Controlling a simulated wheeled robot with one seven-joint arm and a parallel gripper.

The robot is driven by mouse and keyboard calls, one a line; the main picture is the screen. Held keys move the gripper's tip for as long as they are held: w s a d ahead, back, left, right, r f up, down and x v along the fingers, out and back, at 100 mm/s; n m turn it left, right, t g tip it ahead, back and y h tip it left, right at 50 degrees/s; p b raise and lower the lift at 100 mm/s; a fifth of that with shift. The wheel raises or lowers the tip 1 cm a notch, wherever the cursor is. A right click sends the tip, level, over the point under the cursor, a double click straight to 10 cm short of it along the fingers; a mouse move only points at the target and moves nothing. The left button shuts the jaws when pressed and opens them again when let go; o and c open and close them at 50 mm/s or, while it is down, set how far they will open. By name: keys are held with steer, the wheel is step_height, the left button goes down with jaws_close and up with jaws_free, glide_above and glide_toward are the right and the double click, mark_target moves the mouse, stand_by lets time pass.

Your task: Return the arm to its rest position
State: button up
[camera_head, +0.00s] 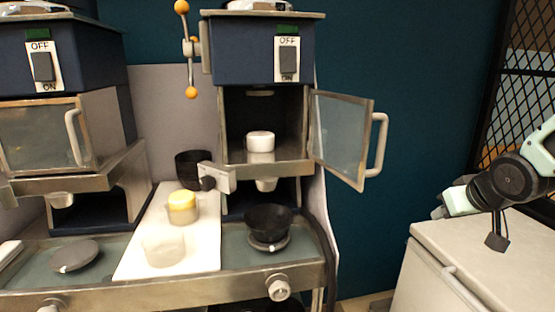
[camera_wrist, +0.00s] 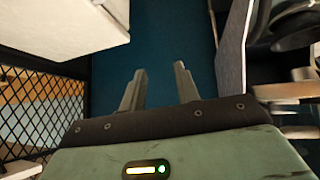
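My arm shows at the right edge of the head view, pale green with a black joint. It is held above the white-topped cabinet (camera_head: 480,240), away from the machines. The arm's end points left and down there, and its fingers are too small to read. In the wrist view, the two grey fingers of my gripper (camera_wrist: 161,78) stand apart with nothing between them. A dark teal wall (camera_wrist: 160,40) shows beyond the fingers.
The right machine (camera_head: 262,50) has its glass door (camera_head: 342,138) swung open, with a white cup (camera_head: 260,141) inside. A black bowl (camera_head: 268,221) stands below. A yellow-topped jar (camera_head: 182,207) and clear cup (camera_head: 163,249) stand on a white board. A black mesh partition (camera_head: 510,75) is behind my arm.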

steer(key=s+a+f+m+g, duration=0.1)
steer(key=s+a+f+g, duration=0.15)
steer(key=s, duration=0.55)
steer(key=s+a+f+g, duration=0.2)
steer(key=s+f+g, duration=0.2)
steer(key=s, duration=0.3)
steer(key=s+a+n+g+y+b, duration=0.1)
steer(key=s+a+n+g+b, duration=0.1)
steer(key=s+a+n, duration=0.5)
steer(key=s+a+b, duration=0.1)
steer(key=s+a, duration=0.5)
steer(key=a, duration=0.4)
steer(key=shift+a+n, duration=0.35)
steer(key=shift+n, duration=0.05)
